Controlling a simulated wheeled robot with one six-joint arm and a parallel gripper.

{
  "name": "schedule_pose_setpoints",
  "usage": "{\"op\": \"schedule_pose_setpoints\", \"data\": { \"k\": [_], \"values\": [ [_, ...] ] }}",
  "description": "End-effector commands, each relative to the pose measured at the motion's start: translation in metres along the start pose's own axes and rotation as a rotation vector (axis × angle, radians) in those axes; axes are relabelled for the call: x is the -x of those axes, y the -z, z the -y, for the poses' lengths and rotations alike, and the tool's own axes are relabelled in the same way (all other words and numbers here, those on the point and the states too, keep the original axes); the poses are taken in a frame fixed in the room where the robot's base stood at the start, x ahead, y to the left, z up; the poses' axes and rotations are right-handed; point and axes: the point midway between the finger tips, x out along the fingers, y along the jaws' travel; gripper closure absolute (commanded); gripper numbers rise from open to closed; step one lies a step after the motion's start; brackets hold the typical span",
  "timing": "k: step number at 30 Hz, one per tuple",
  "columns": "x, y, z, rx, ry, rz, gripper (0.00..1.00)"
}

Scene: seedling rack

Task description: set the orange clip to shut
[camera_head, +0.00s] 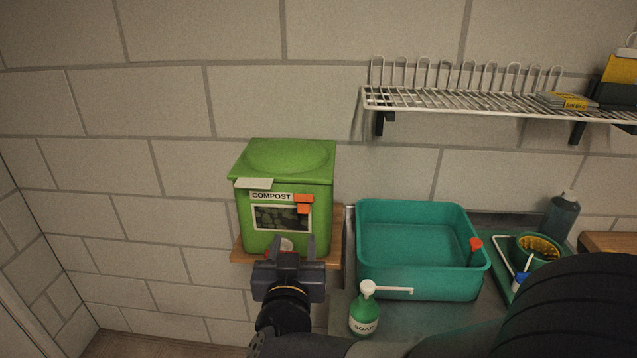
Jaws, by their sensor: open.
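The orange clip (303,202) is on the front of the green compost bin (245,220), at the upper right of its front face, beside the "COMPOST" label. It shows as a wider orange piece above a smaller one; I cannot tell whether it is open or shut. The bin's lid (288,160) looks down. My gripper (291,243) is open in front of the bin's lower front, below the clip and apart from it. A small pale and reddish patch shows between its fingers; what it is, I cannot tell.
The bin stands on a wooden board (337,236). To the right are a teal basin (400,283), a green soap bottle (364,314) with a white spout and a tray with a pot. A white wire rack (440,103) is on the wall above. The wall left of the bin is clear.

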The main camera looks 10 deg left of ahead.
Motion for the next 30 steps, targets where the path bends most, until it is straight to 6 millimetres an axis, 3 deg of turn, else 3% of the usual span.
{"op": "schedule_pose_setpoints", "data": {
  "k": [4,8,21,30],
  "values": [
    [0.005,0.000,-0.001,0.005,-0.043,-0.011,0.55],
    [-0.004,0.000,-0.003,0.006,-0.051,-0.012,0.55],
    [-0.081,0.002,-0.007,0.005,-0.050,-0.012,0.55],
    [-0.102,0.002,-0.007,0.004,-0.047,-0.013,0.55]
  ]
}}
